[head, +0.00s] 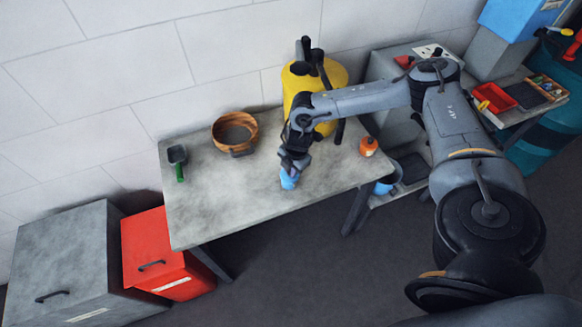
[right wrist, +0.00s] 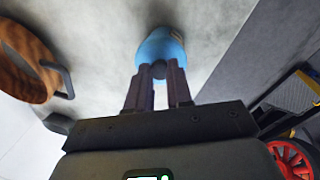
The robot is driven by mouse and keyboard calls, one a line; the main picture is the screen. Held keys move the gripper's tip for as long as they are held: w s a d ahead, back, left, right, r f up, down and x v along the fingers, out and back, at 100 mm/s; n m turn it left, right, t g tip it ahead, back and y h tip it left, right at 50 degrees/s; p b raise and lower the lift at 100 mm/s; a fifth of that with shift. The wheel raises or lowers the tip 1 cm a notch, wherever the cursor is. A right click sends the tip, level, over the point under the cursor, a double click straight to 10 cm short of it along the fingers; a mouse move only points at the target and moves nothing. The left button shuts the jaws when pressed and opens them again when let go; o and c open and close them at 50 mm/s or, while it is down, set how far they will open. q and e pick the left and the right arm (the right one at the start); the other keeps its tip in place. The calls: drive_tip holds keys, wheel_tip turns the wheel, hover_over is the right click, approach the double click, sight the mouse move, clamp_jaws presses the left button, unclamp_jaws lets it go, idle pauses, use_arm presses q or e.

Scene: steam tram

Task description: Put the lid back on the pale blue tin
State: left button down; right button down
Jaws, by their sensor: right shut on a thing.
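A pale blue thing (head: 289,181), the tin or its lid, is at the front edge of the grey table (head: 215,205). My right gripper (head: 290,169) points down just above it. In the right wrist view my gripper's fingertips (right wrist: 159,74) are closed around a small dark knob on top of the blue thing (right wrist: 160,46). The knob looks like the lid's handle. I cannot see a seam between lid and tin, so I cannot tell whether the lid is seated. My left gripper is not in view.
A wooden bowl (head: 222,143) stands behind and left on the table. A scoop with a green handle (head: 179,167) lies at the far left. A yellow canister (head: 336,76) stands at the back and an orange bottle (head: 368,147) at the right. The table's front left is clear.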

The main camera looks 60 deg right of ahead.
drive_tip(key=shift+p, duration=0.35)
idle(0.6)
idle(0.6)
drive_tip(key=shift+f, duration=0.15)
idle(0.6)
drive_tip(key=shift+s+f+p, duration=0.1)
drive_tip(key=shift+f+p, duration=0.05)
drive_tip(key=shift+p, duration=0.4)
idle(0.4)
drive_tip(key=c, duration=1)
unclamp_jaws()
drive_tip(key=shift+c, duration=0.2)
drive_tip(key=shift+o, duration=0.7)
